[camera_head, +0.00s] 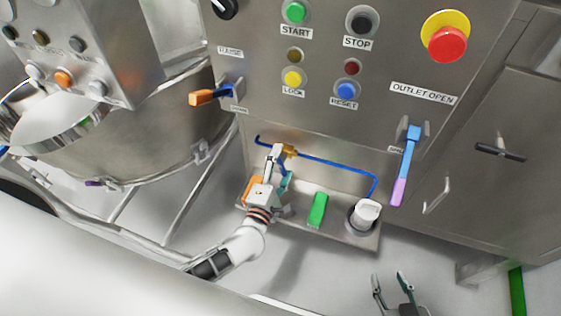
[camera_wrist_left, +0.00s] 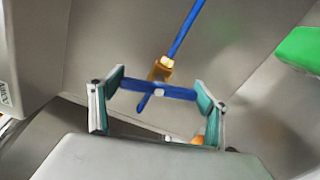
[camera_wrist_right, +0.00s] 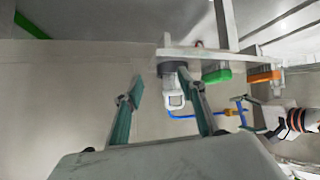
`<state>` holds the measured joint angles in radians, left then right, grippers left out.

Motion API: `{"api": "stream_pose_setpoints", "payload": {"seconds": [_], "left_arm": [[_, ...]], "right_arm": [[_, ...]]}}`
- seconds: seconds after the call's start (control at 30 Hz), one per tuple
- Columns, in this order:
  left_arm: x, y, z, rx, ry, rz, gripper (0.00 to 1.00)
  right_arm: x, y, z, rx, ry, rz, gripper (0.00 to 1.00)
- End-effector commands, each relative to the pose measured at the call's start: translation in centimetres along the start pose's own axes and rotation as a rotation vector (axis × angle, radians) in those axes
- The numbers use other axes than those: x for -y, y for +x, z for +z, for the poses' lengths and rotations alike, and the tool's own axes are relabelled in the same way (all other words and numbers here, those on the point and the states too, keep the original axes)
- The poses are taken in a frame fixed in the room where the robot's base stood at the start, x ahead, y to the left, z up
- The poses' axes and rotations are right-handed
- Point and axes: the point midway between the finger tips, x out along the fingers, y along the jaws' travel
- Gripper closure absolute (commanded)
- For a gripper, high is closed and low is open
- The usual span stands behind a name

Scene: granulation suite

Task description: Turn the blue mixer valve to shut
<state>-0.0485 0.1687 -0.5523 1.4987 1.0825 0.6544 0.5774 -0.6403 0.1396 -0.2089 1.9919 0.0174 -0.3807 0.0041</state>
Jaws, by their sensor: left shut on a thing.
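The blue mixer valve has a brass body (camera_wrist_left: 160,69) on a thin blue pipe (camera_head: 335,164) below the control panel. Its blue handle (camera_wrist_left: 158,89) spans between the fingers of my left gripper (camera_wrist_left: 155,94), which is shut on it. In the left wrist view the handle lies across the line of the pipe. In the head view my left gripper (camera_head: 280,166) covers most of the handle. My right gripper (camera_head: 391,284) is open and empty, low and right of the shelf; its spread fingers also show in the right wrist view (camera_wrist_right: 160,88).
An orange-tipped lever (camera_head: 203,97) and a blue-and-pink lever (camera_head: 407,165) stick out nearby. A steel bowl (camera_head: 150,130) stands left.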

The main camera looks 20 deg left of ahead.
Motion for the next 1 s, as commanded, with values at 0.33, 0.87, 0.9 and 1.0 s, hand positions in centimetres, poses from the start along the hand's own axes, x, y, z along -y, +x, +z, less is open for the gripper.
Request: {"api": "stream_pose_setpoints", "payload": {"seconds": [0.33,0.87,0.9,1.0], "left_arm": [[-0.07,0.04,0.02,-0.001,0.21,0.001,0.46],[0.17,0.0,-0.05,0.0,0.29,0.0,0.46],[0.17,0.0,-0.05,0.001,0.29,0.0,0.46],[0.18,0.0,-0.05,0.001,0.29,0.0,0.46]], "right_arm": [[0.26,-0.86,-0.69,0.001,0.015,-0.008,0.6],[0.18,-0.91,-0.62,0.007,0.014,-0.007,0.6],[0.16,-0.91,-0.66,0.006,0.014,-0.007,0.6],[0.12,-0.93,-0.85,0.003,0.014,-0.007,0.6]]}}
